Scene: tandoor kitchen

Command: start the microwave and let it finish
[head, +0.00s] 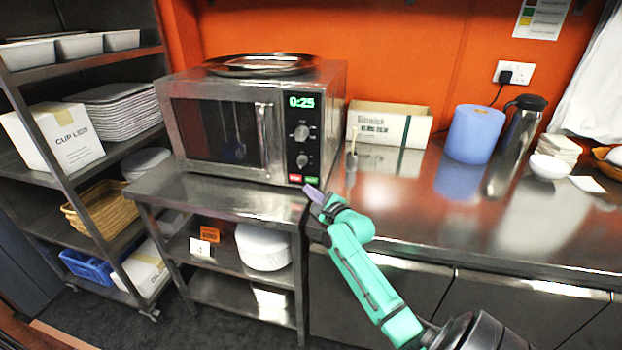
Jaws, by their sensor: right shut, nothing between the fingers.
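The microwave (222,125) stands on a steel stand at the left end of the counter. Its door, with a vertical handle, is closed. Its green display (301,102) reads 0:25. Two knobs sit below the display. At the bottom of the panel are a red button (295,178) and a green button (310,180). My right gripper (312,192) is shut and empty, with its tip just below and close to the green button. I cannot tell whether it touches the panel. My left gripper is not in view.
A steel tray (262,64) lies on the microwave. Right of it on the counter are a cardboard box (415,124), a blue paper roll (474,133), a steel flask (517,140) and a white bowl (549,166). A loaded shelf rack (40,172) stands left. The counter's front middle is clear.

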